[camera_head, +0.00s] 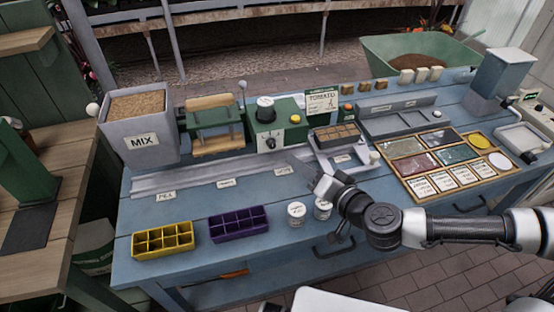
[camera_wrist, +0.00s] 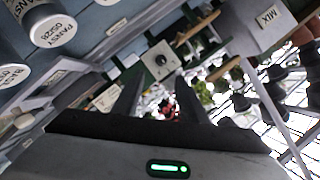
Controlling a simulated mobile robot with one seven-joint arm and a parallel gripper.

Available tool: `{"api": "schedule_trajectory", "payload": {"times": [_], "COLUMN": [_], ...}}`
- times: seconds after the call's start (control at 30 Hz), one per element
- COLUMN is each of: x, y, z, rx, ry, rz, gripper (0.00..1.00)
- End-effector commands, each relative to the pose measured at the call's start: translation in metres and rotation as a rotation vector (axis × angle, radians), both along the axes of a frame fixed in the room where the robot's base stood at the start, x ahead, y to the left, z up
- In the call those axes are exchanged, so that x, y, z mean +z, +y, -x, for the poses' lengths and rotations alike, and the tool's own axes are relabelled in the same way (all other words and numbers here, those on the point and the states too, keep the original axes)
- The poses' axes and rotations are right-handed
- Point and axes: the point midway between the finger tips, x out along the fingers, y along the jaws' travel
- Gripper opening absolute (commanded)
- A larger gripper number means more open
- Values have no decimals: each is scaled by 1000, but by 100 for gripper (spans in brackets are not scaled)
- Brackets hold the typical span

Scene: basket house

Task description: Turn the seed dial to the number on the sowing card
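The seed dial is a dark knob on a pale plate (camera_head: 268,141), on the front of a green box (camera_head: 290,133) at the back middle of the bench. The plate and knob also show upside down in the wrist view (camera_wrist: 160,61). The sowing card (camera_head: 322,100) stands behind the box to the right and reads TOMATO; its number is too small to read. My gripper (camera_head: 305,172) is in front of and to the right of the dial, apart from it. In the wrist view my gripper (camera_wrist: 160,90) has its two fingers spread, with nothing between them.
A MIX bin (camera_head: 138,128) and a green press-like stand (camera_head: 213,125) are left of the box. A seed tray (camera_head: 337,135) is close right. Yellow (camera_head: 162,240) and purple (camera_head: 238,224) trays and white jars (camera_head: 296,213) line the front. A framed card board (camera_head: 445,165) lies right.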

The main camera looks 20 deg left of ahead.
Motion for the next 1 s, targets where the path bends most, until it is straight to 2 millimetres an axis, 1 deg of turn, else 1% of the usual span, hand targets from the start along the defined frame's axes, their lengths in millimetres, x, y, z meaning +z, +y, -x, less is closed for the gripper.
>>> {"api": "schedule_trajectory", "payload": {"times": [0.03,0.13,0.3,0.37,0.6,0.8,1.0], "x": [-10,-12,-19,-14,-27,-32,-33], "y": [4,11,31,41,74,89,92], "z": [-1,-3,-21,-30,-60,-74,-78], "rx": [4,7,8,7,6,5,4], "ry": [-4,-3,-3,2,3,2,3], "rz": [2,1,0,-3,-3,-2,-2], "gripper": [39,39,39,39,39,39,39]}}
